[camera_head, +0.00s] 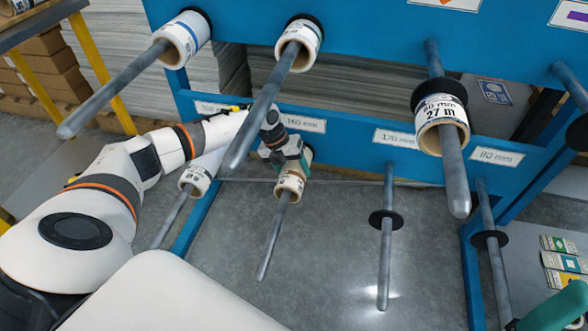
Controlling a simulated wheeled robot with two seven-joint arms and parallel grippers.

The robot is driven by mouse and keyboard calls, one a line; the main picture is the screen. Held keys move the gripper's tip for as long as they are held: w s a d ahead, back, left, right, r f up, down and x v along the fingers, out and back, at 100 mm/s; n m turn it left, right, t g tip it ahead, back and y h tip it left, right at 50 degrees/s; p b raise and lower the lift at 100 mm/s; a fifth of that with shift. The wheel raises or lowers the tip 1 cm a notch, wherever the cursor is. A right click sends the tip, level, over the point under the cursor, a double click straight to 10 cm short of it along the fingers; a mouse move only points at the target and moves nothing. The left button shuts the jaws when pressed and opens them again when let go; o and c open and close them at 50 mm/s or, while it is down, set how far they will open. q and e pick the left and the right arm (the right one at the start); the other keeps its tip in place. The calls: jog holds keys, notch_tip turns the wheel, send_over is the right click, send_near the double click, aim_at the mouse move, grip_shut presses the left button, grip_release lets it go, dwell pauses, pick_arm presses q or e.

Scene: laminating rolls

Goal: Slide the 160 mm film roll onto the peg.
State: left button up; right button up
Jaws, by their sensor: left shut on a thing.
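The film roll (290,184) is cream with a printed label, its front end facing me. It sits around the lower peg (272,240) below the 160 mm sign (303,124), and the peg's bare front part sticks out of its core. My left gripper (293,163) is shut on the roll from above and behind, hiding part of it. The peg's root and any gap behind the roll are hidden. A teal part, probably of my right gripper (556,311), shows at the bottom right; its fingers are not clear.
A long upper peg (258,120) with a roll juts out in front of my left wrist. Another lower peg with a roll (197,176) is close on the left. Blue rack rails (350,150) run behind.

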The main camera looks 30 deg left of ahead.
dwell(0.3)
pick_arm(q)
jog(key=o, duration=1.2)
